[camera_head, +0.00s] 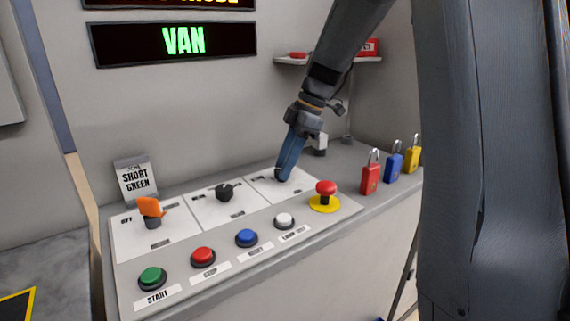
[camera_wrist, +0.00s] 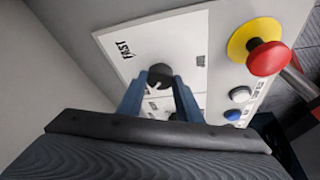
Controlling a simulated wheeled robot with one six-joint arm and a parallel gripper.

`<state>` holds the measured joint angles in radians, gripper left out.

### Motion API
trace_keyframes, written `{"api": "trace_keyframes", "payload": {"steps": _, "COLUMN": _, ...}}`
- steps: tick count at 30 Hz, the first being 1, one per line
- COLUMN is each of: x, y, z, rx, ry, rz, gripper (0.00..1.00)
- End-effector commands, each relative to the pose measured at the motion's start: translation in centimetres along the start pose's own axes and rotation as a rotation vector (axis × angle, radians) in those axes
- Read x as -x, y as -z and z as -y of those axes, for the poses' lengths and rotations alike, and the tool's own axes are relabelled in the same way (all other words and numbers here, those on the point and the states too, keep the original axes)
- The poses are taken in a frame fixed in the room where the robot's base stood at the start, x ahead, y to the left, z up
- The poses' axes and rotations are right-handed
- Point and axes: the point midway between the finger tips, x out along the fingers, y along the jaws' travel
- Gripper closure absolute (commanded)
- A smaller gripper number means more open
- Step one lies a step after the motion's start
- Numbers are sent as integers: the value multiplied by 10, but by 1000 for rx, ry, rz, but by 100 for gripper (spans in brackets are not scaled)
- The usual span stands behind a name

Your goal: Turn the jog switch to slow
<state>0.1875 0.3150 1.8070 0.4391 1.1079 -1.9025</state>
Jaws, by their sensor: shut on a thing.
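The jog switch is a black round knob (camera_wrist: 160,74) on a white plate (camera_wrist: 185,50) marked FAST at one end in the wrist view. My gripper (camera_wrist: 160,90) has its two blue fingers closed on either side of this knob. In the head view my gripper (camera_head: 283,175) points down onto the rightmost white plate (camera_head: 300,184) of the panel and mostly hides the knob. The other end of the plate's lettering is too small to read, and I cannot tell which mark the knob points at.
Left of it are a black knob (camera_head: 224,191) and an orange-handled switch (camera_head: 152,209). A red emergency button (camera_head: 326,190) stands close by on the right. Start (camera_head: 152,277), red (camera_head: 203,256), blue (camera_head: 246,238) and white (camera_head: 285,220) buttons line the front. Padlocks (camera_head: 371,175) stand at right.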

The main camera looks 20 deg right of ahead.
Motion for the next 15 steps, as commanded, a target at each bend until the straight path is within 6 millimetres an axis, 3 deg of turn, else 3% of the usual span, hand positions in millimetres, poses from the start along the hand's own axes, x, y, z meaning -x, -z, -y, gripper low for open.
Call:
{"api": "trace_keyframes", "payload": {"steps": 13, "x": -1, "y": 0, "z": 1, "rx": 8, "ry": 6, "rz": 0, "gripper": 90}}
{"api": "trace_keyframes", "payload": {"steps": 14, "x": -1, "y": 0, "z": 1, "rx": 8, "ry": 6, "rz": 0, "gripper": 65}}
{"api": "trace_keyframes", "payload": {"steps": 15, "x": -1, "y": 0, "z": 1, "rx": 8, "ry": 6, "rz": 0, "gripper": 58}}
